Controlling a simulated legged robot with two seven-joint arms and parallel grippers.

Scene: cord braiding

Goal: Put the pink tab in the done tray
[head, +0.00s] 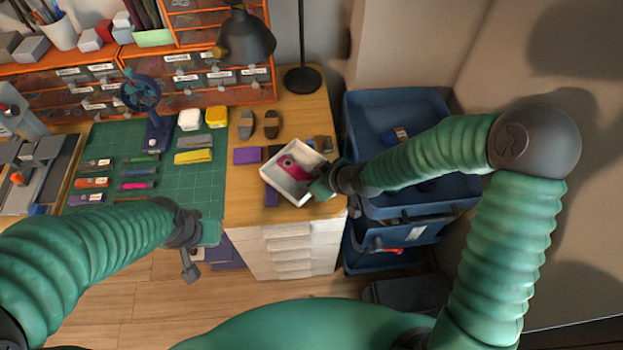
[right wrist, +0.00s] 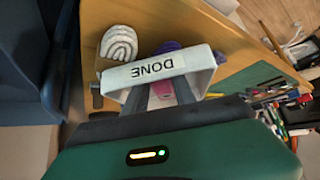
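The pink tab (head: 291,166) has a grey round spot and lies within the white done tray (head: 277,184) on the wooden desk top. The right wrist view shows the tray's DONE label (right wrist: 146,68). My right gripper (head: 318,183) is at the tray's lower right corner. In the right wrist view its two fingers (right wrist: 163,97) stand apart, with pink showing between them; whether they press on the tab is unclear. My left gripper (head: 205,232) hangs near the front edge of the green mat, away from the tray; its fingers are not clear.
A purple block (head: 247,155) and dark oval pieces (head: 271,124) lie beside the tray. The green cutting mat (head: 190,185) holds several coloured pieces. Blue bins (head: 352,115) stand right of the desk. A dark lamp (head: 245,38) stands behind.

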